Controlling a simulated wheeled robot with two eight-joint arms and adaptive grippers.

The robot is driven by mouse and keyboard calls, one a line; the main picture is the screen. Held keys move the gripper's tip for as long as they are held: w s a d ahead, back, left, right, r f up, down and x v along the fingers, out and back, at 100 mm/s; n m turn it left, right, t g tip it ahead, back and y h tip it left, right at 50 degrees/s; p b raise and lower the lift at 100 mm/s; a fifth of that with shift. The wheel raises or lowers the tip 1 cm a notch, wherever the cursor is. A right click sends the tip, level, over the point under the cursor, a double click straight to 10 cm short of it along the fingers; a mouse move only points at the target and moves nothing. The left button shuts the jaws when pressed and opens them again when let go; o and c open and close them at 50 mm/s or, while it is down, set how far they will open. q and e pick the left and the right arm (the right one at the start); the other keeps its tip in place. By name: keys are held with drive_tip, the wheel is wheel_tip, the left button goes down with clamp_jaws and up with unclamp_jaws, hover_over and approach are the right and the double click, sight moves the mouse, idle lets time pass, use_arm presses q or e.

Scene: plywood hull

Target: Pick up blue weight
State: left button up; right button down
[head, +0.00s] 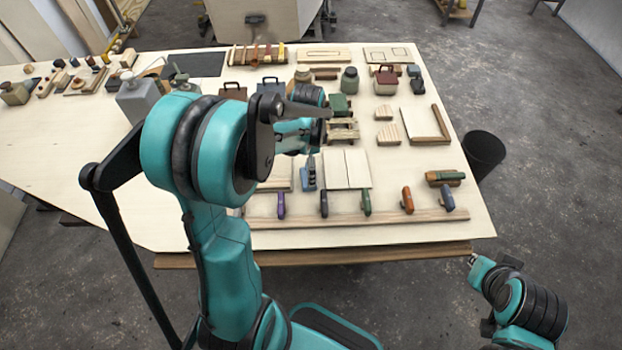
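The blue weight (271,86) is a small dark-blue block with a handle on top. It stands on the plywood table in the head view, between a brownish weight and a pair of jars, with its lower part close behind my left arm. My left arm crosses the table in front of it. The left gripper (303,131) is near the middle of the table, nearer to me than the blue weight and to its right. Its fingers are mostly hidden by my arm, so their opening does not show. My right arm is low at the right, off the table, and its gripper cannot be made out.
A brownish weight (233,90), a red weight (386,80) and a green weight (340,104) stand nearby. Jars (349,79), wood blocks and boards surround them. Several coloured-handled tools line the front edge. A dark bin (484,153) stands right of the table.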

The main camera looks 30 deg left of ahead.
use_arm(q)
drive_tip(key=f, duration=0.2)
drive_tip(key=f+b, duration=0.1)
drive_tip(key=shift+s+d, duration=0.1)
drive_tip(key=shift+s, duration=0.15)
drive_tip(key=shift+f, duration=0.5)
drive_tip(key=shift+r, duration=0.1)
drive_tip(key=c, duration=1.8)
